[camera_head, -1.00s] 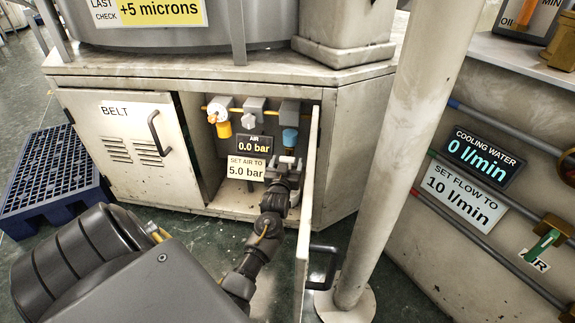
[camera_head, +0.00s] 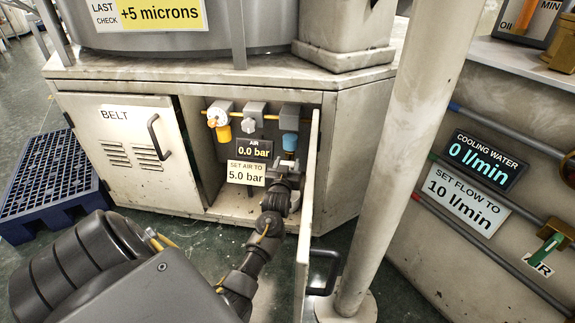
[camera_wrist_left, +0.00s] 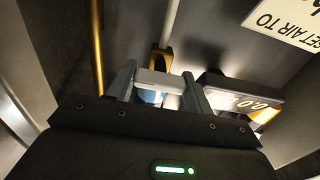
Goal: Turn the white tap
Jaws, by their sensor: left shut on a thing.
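My left gripper (camera_head: 287,167) reaches into the open cabinet, just below the blue-bowled unit (camera_head: 289,142). In the left wrist view its two grey fingers (camera_wrist_left: 162,88) are shut on a short white bar, which I take to be the white tap (camera_wrist_left: 158,82). In the head view the fingers and wrist hide most of this spot. The air display (camera_head: 254,148) beside it reads 0.0 bar, and the sign below (camera_head: 245,174) says to set air to 5.0 bar. My right gripper is not in view.
The open cabinet door (camera_head: 308,210) stands edge-on close right of my left forearm, its black handle (camera_head: 325,270) sticking out. A thick pale post (camera_head: 400,150) stands farther right. An orange-bowled unit (camera_head: 221,124) hangs at the cabinet's left. A blue pallet (camera_head: 45,195) lies left.

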